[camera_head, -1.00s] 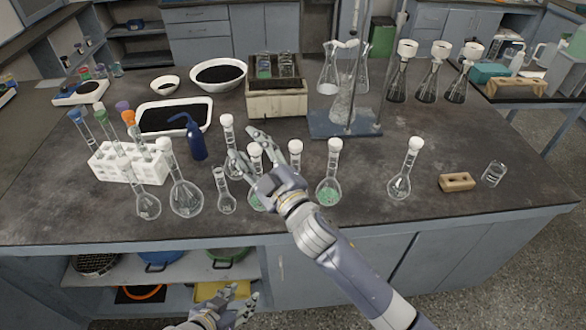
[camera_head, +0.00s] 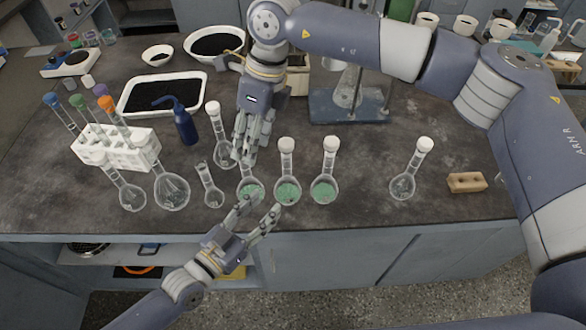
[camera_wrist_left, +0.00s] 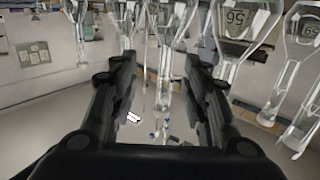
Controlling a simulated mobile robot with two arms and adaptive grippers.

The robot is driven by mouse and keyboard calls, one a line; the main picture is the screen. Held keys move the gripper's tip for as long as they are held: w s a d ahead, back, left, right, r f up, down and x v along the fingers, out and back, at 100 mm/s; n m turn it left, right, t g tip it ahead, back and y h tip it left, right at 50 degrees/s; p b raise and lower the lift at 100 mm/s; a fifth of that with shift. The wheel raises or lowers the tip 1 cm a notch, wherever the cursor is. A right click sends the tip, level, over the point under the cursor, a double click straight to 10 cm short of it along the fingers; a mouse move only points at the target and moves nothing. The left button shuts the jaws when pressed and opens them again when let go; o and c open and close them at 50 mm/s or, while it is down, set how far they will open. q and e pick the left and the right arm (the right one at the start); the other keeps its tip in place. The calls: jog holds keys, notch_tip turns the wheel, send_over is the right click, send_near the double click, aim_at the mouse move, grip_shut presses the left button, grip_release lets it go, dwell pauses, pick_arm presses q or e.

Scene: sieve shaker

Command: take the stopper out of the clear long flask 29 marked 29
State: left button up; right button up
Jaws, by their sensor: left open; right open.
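Several long-necked flasks stand on the dark bench. A clear flask (camera_head: 403,186) with a white stopper (camera_head: 425,144) stands alone at the right, and another clear stoppered one (camera_head: 224,151) stands behind the row. I cannot read a 29 on any flask. My right gripper (camera_head: 245,156) is open, pointing down over a green-filled flask (camera_head: 250,190) whose top it hides. My left gripper (camera_head: 263,207) is open at the bench's front edge, just in front of that flask; contact is unclear. In the left wrist view its open fingers (camera_wrist_left: 160,66) have clear glassware (camera_wrist_left: 164,98) showing between them.
Two more green-filled stoppered flasks (camera_head: 287,190) (camera_head: 324,189) stand close to the right. A white tube rack (camera_head: 118,148), a blue wash bottle (camera_head: 186,127) and a black-filled tray (camera_head: 128,100) are at the left. A wooden block (camera_head: 467,182) lies at the right; bench between is bare.

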aim_at(284, 175)
jog(key=w+d+h, duration=0.1)
jog(key=d, duration=0.1)
jog(key=w+d+r+t+h, duration=0.1)
jog(key=w+d, duration=0.1)
jog(key=w+d+r+h, duration=0.1)
jog(key=d, duration=0.1)
jog(key=shift+w+d+r, duration=0.2)
jog(key=shift+w+d, duration=0.05)
jog(key=shift+d, duration=0.15)
jog(key=shift+s+r, duration=0.1)
pick_arm(q)
jog(key=shift+t, duration=0.3)
jog(key=x, duration=0.7)
jog(key=r+x, duration=0.1)
jog(key=x, duration=0.3)
jog(key=shift+w+a, duration=0.2)
jog(key=shift+w, duration=0.25)
grip_shut()
pick_arm(e)
jog(key=shift+a, duration=0.1)
